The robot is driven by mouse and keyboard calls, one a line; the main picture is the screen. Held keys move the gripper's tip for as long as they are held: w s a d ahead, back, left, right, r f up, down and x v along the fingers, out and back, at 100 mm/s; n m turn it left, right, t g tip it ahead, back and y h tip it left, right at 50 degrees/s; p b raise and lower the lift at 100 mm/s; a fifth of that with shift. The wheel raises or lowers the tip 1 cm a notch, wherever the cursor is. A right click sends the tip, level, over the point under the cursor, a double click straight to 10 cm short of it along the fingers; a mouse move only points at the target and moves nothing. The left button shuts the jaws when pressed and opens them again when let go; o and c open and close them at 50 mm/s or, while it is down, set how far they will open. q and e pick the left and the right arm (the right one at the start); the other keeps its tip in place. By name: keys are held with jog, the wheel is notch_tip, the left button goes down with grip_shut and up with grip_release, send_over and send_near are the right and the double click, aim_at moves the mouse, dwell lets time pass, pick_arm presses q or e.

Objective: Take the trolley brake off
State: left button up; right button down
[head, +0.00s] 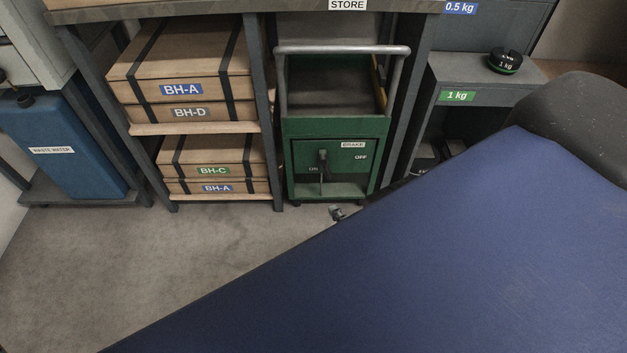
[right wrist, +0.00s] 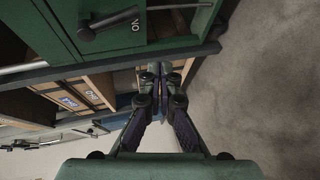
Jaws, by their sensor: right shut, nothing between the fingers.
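The green trolley (head: 290,130) stands in a bay under the bench in the head view. Its front panel has a BRAKE label (head: 353,145), an ON mark (head: 313,169) and an OFF mark (head: 360,157). The dark brake lever (head: 322,162) lies close to the ON mark, left of OFF. In the right wrist view the lever (right wrist: 108,22) shows at the top left beside the ON mark. My right gripper (right wrist: 160,75) is shut and empty, apart from the lever. In the head view only its tip (head: 336,213) shows, low in front of the trolley. My left gripper is not in view.
A rack with wooden boxes (head: 185,85) stands left of the trolley, and a blue waste water tank (head: 60,140) farther left. A grey shelf (head: 480,85) with a black weight (head: 505,60) is at the right. The floor (head: 180,260) in front is clear.

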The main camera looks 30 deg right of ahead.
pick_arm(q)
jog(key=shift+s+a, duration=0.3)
pick_arm(e)
jog(key=w+r+n, duration=0.1)
jog(key=n, duration=0.1)
jog(key=w+a+r+n+t, duration=0.1)
jog(key=shift+r+n+y, duration=0.3)
jog(key=shift+r+n, duration=0.05)
jog(key=shift+n, duration=0.05)
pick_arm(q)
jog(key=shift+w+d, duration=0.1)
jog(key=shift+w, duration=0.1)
pick_arm(e)
jog(key=shift+w+t, duration=0.2)
jog(key=shift+t, duration=0.1)
